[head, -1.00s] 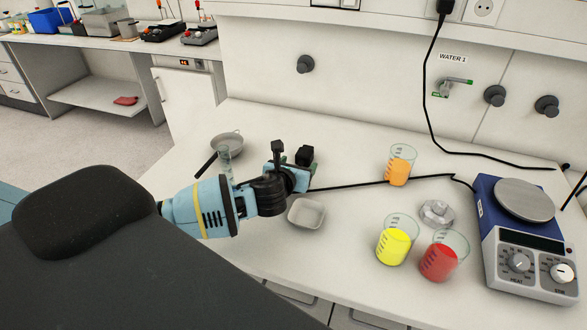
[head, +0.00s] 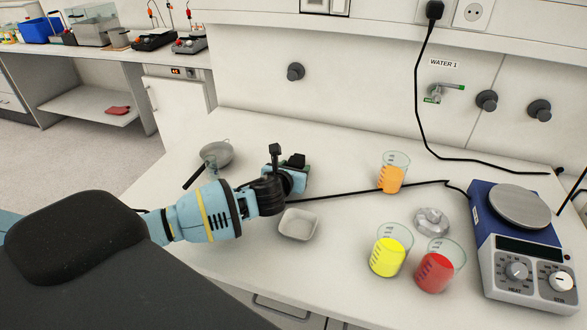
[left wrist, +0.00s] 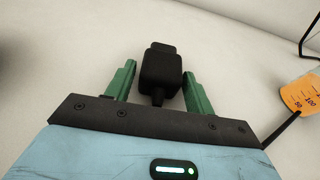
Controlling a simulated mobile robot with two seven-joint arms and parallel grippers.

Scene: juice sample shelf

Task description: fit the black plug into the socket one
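The black plug (head: 296,160) lies on the white bench, beyond my left gripper. In the left wrist view the plug (left wrist: 160,70) sits between the two green fingers of my left gripper (left wrist: 158,82). The fingers are apart, with a visible gap to the plug at least on the left side. In the head view my left gripper (head: 298,170) partly hides the plug. A white wall socket (head: 473,13) is at the top right, and a black plug with a hanging cable fills the socket beside it (head: 434,10). I cannot read which is socket one. My right gripper is not in view.
A black cable (head: 400,187) runs right along the bench toward the hotplate (head: 525,245). Beakers with orange (head: 391,178), yellow (head: 388,260) and red liquid (head: 434,272) stand on the right. A white dish (head: 298,224) and a grey pan (head: 216,153) are near my left arm.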

